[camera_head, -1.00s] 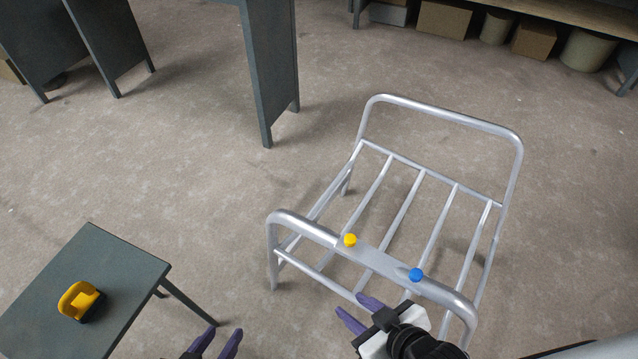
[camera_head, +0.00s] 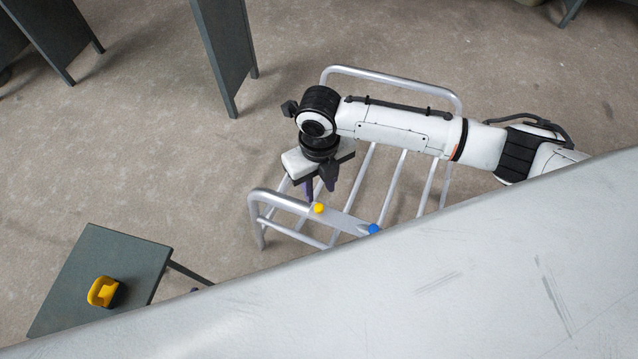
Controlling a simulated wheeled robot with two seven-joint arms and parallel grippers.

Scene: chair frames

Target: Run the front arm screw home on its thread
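The silver tubular chair frame (camera_head: 392,78) stands on the floor, partly hidden behind my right arm and a large white surface. Its near bar carries a yellow screw head (camera_head: 319,208) and a blue screw head (camera_head: 374,229). I cannot tell from the picture how deep either sits. My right gripper (camera_head: 319,192) points down over the near bar, just above the yellow head in the picture. Its fingers look apart, with nothing seen between them; I cannot tell whether they touch the head. Of my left gripper, only a small purple fingertip (camera_head: 195,290) shows.
A grey-green side table (camera_head: 75,275) at lower left holds a yellow and black object (camera_head: 103,292). Grey-green panels (camera_head: 225,55) stand at the upper left. The large white surface fills the lower right and hides the floor there. Open floor lies left of the chair frame.

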